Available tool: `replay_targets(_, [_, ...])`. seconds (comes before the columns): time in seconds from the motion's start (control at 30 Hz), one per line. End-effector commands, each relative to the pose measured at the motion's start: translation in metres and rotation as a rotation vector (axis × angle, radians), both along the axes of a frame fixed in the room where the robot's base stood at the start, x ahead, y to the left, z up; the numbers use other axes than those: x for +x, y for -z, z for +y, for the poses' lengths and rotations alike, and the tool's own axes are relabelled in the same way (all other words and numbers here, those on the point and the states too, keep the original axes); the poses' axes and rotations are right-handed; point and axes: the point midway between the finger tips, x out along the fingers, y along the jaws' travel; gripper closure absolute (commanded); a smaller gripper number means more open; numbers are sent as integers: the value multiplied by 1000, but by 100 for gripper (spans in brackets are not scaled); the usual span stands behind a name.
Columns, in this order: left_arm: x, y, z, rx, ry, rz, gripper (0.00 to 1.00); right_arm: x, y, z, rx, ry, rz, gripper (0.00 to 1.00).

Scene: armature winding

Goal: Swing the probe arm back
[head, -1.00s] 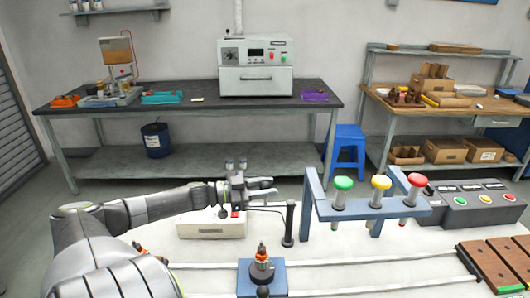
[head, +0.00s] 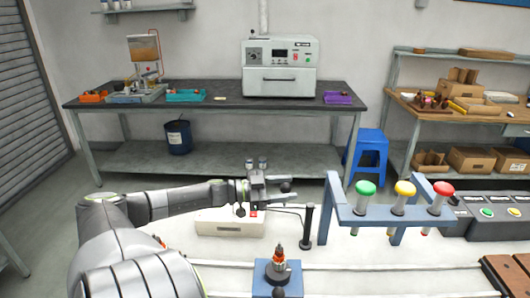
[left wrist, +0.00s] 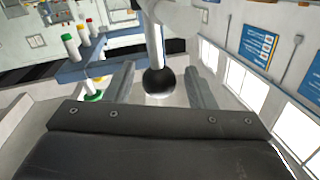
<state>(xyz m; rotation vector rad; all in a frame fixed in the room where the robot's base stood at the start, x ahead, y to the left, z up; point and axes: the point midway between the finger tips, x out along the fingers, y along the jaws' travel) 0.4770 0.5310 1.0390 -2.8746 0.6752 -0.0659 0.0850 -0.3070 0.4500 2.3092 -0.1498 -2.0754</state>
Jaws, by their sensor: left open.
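My left gripper (head: 286,188) is open above the white bench, with its fingers pointing right. A dark ball knob (head: 287,186) shows at its fingertips. In the left wrist view the black knob (left wrist: 158,82) is at the end of a pale rod (left wrist: 154,42), between the two spread fingers, with gaps on both sides. A black post (head: 307,228) stands just right of the gripper. How the knob's rod joins the post is hidden. The armature (head: 278,262), with an orange part, sits on a blue block (head: 264,285) in front. My right gripper is not in view.
A white box (head: 230,228) with a red button lies below the gripper. A blue frame (head: 380,211) with green, yellow and red knobs stands to the right, beside a button panel (head: 500,214). Rails cross the bench in front.

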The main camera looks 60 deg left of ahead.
Motion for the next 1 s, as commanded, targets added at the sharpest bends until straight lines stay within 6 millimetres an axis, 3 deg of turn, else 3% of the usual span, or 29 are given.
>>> replay_targets(0.17, [-20, 0, 10, 2, 0, 7, 50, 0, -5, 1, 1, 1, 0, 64])
replay_targets(0.7, [-120, 0, 60, 1, -2, 5, 50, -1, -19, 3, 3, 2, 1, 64])
replay_targets(1.0, [-150, 0, 75, 2, 0, 1, 50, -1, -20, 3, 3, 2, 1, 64])
